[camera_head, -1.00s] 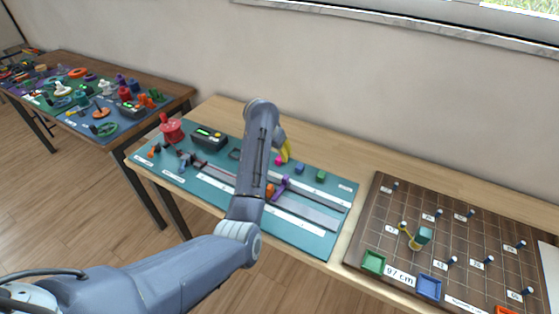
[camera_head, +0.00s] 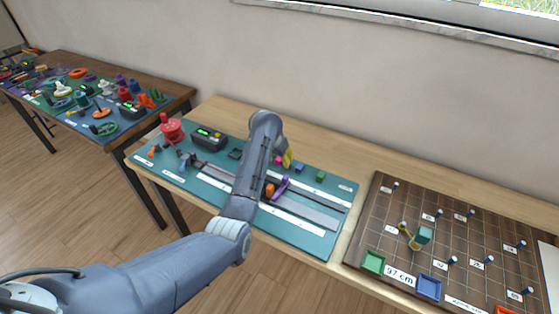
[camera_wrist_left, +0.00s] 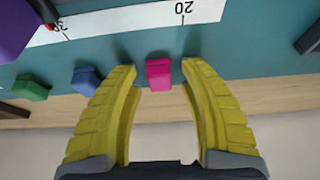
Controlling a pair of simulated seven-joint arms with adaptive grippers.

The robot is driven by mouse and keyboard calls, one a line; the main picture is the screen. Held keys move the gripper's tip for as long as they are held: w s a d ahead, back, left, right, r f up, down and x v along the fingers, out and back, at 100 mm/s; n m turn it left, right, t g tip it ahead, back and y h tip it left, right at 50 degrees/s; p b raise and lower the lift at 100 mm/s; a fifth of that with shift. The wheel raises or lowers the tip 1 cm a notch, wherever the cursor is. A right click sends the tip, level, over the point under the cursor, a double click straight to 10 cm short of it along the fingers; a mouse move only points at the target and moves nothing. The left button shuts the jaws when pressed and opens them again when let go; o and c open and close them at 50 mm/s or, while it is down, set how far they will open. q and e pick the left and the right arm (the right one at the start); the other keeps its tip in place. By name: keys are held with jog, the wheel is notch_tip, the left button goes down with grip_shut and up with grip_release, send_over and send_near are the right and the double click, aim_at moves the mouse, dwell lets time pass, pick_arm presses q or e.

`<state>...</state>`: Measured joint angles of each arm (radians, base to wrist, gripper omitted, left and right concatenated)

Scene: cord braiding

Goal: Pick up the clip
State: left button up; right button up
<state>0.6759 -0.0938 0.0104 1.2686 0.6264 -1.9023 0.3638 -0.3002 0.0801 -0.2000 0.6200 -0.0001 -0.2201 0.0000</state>
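The small pink block (camera_wrist_left: 159,75) looks like one of the clips, and it sits near the back edge of the teal mat (camera_head: 337,189). It also shows in the head view (camera_head: 278,161). My left gripper (camera_wrist_left: 158,68) points down with its yellow fingers open, one tip on each side of the pink block, with gaps on both sides. In the head view the left gripper (camera_head: 287,160) is partly hidden by my own arm. A blue block (camera_wrist_left: 86,80) and a green block (camera_wrist_left: 31,88) stand in a row beside the pink one. My right gripper is not in view.
A purple piece (camera_head: 280,187) and an orange piece (camera_head: 269,190) lie near the grey strips on the mat. A black box with a display (camera_head: 208,138) and a red spool (camera_head: 172,128) stand at the left. A brown pegboard (camera_head: 450,225) is at the right.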

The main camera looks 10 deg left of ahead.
pick_arm(q)
jog(key=c, duration=0.7)
jog(key=shift+o, duration=0.2)
jog(key=shift+r, duration=0.15)
